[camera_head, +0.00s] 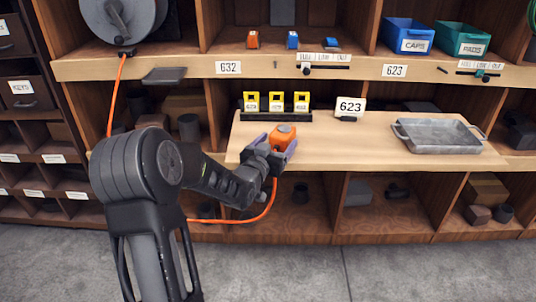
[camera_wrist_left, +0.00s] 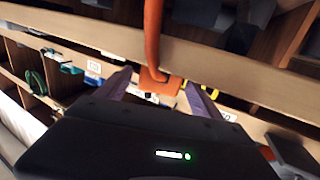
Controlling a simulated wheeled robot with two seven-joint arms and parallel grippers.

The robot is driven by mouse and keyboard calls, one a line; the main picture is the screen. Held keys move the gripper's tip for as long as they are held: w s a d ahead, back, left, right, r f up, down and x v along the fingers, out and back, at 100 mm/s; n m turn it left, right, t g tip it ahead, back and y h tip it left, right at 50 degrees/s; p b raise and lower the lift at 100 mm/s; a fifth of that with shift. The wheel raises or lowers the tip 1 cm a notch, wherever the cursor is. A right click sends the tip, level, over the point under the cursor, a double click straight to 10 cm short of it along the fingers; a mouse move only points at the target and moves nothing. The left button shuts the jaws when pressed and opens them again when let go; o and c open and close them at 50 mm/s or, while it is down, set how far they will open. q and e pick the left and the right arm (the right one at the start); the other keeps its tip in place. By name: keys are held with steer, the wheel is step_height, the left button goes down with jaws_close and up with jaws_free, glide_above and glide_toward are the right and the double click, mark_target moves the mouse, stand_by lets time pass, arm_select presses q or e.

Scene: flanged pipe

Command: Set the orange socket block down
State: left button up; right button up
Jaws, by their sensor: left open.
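The orange socket block (camera_head: 283,136) is at the front left of the pale wooden worktop (camera_head: 365,150). Its orange cable (camera_head: 268,207) hangs over the front edge below. My left gripper (camera_head: 275,145) is open around the block, with one purple finger on each side. In the left wrist view the block (camera_wrist_left: 158,82) shows between the spread fingertips (camera_wrist_left: 157,84), with the thick cable (camera_wrist_left: 154,25) running up from it. The gap under the block is hidden, so I cannot tell exactly how it rests. My right gripper is not in view.
A grey metal tray (camera_head: 438,135) is at the right of the worktop. The worktop between block and tray is clear. A cable reel (camera_head: 122,18) is at upper left.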

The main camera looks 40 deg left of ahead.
arm_select(q)
steer(key=v, duration=0.7)
steer(key=shift+s, duration=0.35)
steer(key=shift+d, duration=0.1)
